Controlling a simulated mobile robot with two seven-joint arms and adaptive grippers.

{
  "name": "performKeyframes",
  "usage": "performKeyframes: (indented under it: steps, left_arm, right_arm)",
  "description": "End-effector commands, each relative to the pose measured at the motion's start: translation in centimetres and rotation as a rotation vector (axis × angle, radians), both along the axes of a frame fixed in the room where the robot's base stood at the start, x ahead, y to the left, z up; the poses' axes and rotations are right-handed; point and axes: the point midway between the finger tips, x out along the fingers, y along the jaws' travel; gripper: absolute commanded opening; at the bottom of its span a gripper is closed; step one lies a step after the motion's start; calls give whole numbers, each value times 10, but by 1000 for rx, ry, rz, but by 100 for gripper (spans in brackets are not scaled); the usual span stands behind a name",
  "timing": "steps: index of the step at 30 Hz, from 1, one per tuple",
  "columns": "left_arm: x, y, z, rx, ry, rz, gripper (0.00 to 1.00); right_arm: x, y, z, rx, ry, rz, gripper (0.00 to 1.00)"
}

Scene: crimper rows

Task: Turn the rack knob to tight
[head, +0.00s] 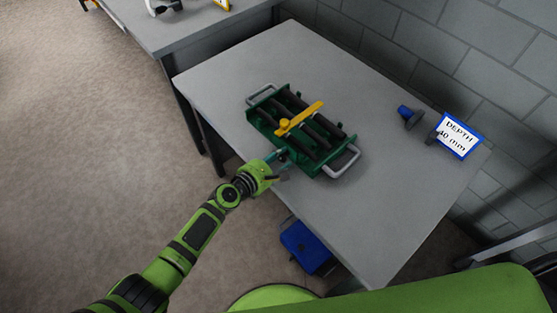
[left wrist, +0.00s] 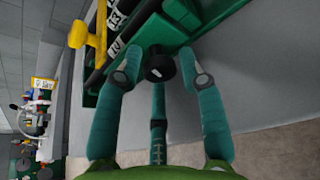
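The rack (head: 318,168) is a green frame with dark rollers, a yellow bar (head: 301,117) across its top and a grey handle at each end. It stands on the grey table. A round black knob (left wrist: 160,68) shows on the rack's side in the left wrist view. My left gripper (left wrist: 162,62) has its teal fingers spread on both sides of the knob, with gaps visible; contact cannot be told. In the head view the left gripper (head: 282,160) is at the rack's near side, where it hides the knob. My right gripper is not in view.
The table (head: 235,82) has bare room around the rack. A sign reading "DEPTH 40 mm" (head: 459,136) and a small blue-topped dark object (head: 408,116) stand at the wall side. A blue box (head: 305,247) is below the near edge. Another table (head: 190,28) stands behind.

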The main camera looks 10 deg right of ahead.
Motion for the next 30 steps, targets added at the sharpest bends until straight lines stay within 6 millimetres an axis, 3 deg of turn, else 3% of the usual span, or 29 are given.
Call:
performKeyframes:
  steps: [6, 9, 16, 24, 30]
  left_arm:
    - [0, 0, 0, 1, -1, 0, 40]
    - [0, 0, 0, 1, -1, 0, 0]
    - [-1, 0, -1, 18, -26, 1, 0]
    - [-2, -1, -5, 185, -265, 1, 0]
    - [-1, 0, -1, 217, -309, 0, 0]
  right_arm:
    - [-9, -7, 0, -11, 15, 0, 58]
    - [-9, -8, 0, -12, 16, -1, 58]
    - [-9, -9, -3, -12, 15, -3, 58]
    - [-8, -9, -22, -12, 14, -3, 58]
    - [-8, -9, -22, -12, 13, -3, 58]
